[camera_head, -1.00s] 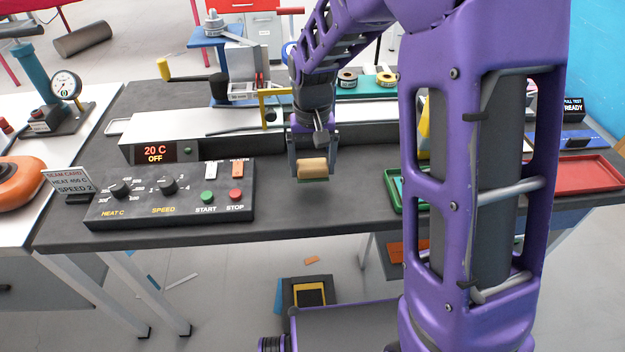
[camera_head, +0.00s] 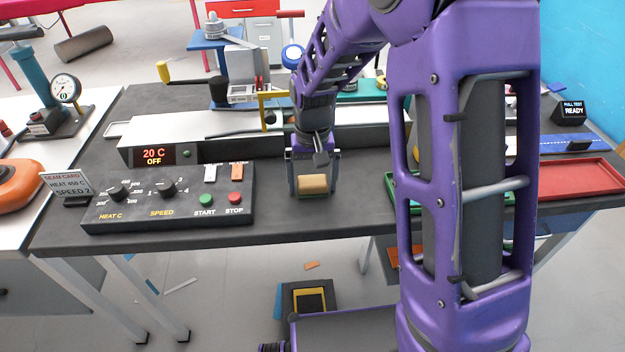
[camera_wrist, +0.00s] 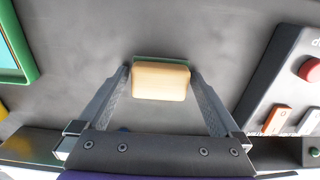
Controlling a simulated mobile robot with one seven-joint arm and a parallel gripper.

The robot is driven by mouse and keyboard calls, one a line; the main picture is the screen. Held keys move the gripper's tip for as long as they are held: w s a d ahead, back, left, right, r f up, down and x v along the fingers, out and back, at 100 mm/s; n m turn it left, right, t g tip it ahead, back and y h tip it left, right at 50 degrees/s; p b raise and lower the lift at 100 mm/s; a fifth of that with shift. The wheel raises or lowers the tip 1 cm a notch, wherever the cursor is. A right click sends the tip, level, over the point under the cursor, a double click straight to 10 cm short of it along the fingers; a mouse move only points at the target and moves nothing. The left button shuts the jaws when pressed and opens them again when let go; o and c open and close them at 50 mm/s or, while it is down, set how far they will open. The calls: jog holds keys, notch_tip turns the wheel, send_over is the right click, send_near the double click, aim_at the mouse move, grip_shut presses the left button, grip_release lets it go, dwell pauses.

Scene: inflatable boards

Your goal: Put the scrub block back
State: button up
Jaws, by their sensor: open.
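The scrub block (camera_head: 313,184) is a tan block with a green underside. It lies on the dark bench top, to the right of the control box. My gripper (camera_head: 313,190) is open over it, pointing down, with a finger on either side. In the wrist view the block (camera_wrist: 160,82) sits between the tips of my gripper (camera_wrist: 161,85), and a gap seems to show at each side. A green-rimmed tray (camera_head: 405,192) stands to the right, partly hidden behind my arm; its rim also shows in the wrist view (camera_wrist: 30,68).
The control box (camera_head: 170,200) with START and STOP buttons stands close on the left. A long white machine (camera_head: 215,128) runs behind. A red tray (camera_head: 575,182) lies at the far right. The bench's front edge (camera_head: 270,236) is near; bare bench top lies around the block.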

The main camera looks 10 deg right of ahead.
aim_at(312, 180)
notch_tip(312, 180, up, 12)
jog(key=p, duration=0.2)
jog(key=shift+r, duration=0.2)
jog(key=shift+w, duration=0.1)
dwell(0.3)
